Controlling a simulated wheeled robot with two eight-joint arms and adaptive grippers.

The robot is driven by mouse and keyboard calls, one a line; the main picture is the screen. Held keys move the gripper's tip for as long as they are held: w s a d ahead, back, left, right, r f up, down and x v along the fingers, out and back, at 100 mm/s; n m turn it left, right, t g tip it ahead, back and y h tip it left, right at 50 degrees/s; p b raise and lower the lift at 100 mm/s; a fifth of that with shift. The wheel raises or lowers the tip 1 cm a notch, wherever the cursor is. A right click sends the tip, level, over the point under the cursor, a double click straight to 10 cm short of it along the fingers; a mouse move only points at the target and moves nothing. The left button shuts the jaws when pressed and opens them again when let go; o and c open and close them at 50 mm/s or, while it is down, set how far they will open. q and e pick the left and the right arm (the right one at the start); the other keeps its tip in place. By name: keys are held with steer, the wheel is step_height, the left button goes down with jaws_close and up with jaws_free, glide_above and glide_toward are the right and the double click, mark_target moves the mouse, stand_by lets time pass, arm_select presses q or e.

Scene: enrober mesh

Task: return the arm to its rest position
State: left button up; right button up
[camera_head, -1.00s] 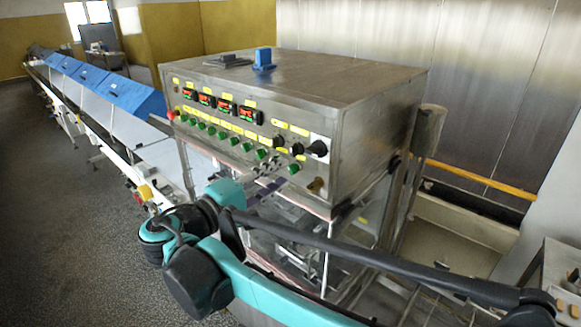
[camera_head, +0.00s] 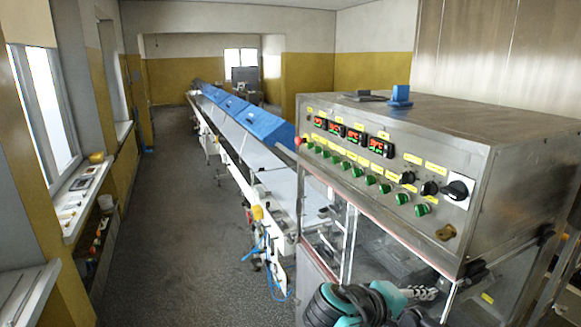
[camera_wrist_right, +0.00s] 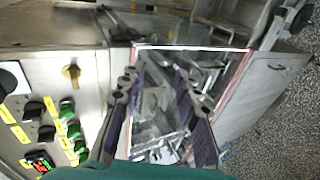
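My right arm (camera_head: 350,305) shows at the bottom edge of the head view, teal and black, in front of the steel enrober machine (camera_head: 520,130). My right gripper (camera_head: 425,293) is just below the machine's control panel and looks small there. In the right wrist view, the two dark fingers of the gripper (camera_wrist_right: 156,80) with purple pads stand well apart. Nothing is held between them. Behind the fingers is the machine's open bay (camera_wrist_right: 155,125) with metal parts inside; whether they touch it I cannot tell. My left gripper is not in view.
The control panel (camera_head: 385,170) has green buttons, black knobs and red displays. A long conveyor with blue covers (camera_head: 235,105) runs back from the machine. A window ledge (camera_head: 85,195) lines the left wall. The speckled floor (camera_head: 180,230) between is clear.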

steer(key=s+a+f+m+y+b, duration=0.1)
steer(key=f+b, duration=0.4)
steer(key=f, duration=0.7)
steer(key=s+a+f+m+t+y+b, duration=0.1)
steer(key=s+a+f+y+b, duration=0.3)
steer(key=f, duration=0.7)
steer(key=s+a+f+m+y+b, duration=0.2)
steer(key=f+y+b, duration=0.4)
steer(key=f, duration=0.6)
steer(key=s+a+b, duration=0.1)
steer(key=s, duration=0.1)
steer(key=shift+s+a+f+m, duration=0.15)
steer(key=shift+s+f+m, duration=0.15)
steer(key=shift+s+f, duration=0.05)
